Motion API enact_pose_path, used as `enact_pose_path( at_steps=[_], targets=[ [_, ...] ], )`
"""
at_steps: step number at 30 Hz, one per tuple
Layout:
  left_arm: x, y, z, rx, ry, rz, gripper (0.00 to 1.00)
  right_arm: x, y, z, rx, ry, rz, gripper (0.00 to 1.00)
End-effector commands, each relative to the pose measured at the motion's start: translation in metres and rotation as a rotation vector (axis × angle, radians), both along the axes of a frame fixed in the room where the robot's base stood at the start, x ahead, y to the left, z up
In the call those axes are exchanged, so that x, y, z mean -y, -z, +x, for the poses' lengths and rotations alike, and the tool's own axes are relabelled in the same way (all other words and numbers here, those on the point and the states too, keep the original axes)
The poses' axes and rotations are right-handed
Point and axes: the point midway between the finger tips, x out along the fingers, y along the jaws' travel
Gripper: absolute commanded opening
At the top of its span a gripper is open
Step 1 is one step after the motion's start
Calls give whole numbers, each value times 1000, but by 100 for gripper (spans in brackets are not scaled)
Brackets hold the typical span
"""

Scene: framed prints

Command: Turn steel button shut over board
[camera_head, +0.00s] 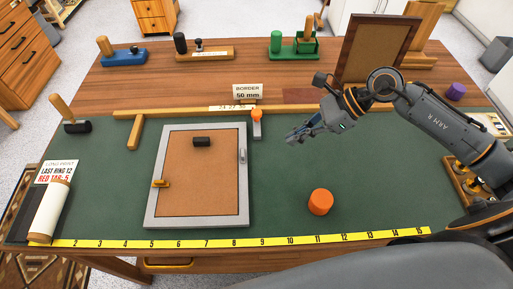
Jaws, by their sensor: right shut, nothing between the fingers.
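A grey picture frame (244,200) lies flat on the green mat, with a brown backing board (200,185) inside it. The steel button (242,155) is a small pale piece on the frame's right rail. It points along the rail and does not visibly reach over the board. A yellow button (160,183) on the left rail points sideways across the board's edge. My right gripper (292,138) is shut and empty, above the mat to the right of the frame and steel button. My left gripper is not in view.
A black piece (201,141) sits on the board's upper part. An orange-topped tool (256,122) stands near the frame's top right corner. An orange cylinder (320,202) stands on the right of the mat. A yellow ruler (270,241) runs along the front edge. Mat between frame and cylinder is clear.

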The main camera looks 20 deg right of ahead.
Motion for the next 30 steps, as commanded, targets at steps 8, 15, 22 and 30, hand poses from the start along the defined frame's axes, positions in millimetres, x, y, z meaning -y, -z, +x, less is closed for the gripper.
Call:
enact_pose_path(
  at_steps=[8, 15, 22, 30],
  targets=[
    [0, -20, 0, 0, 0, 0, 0, -43, 39, 11, -2, -2, 6, 0],
    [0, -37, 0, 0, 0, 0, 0, -77, 51, 21, 1, -3, 4, 0],
    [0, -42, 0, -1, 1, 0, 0, -92, 55, 25, -1, -1, 0, 0],
    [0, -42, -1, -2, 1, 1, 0, -92, 56, 25, -1, -1, -1, 0]
  ],
)
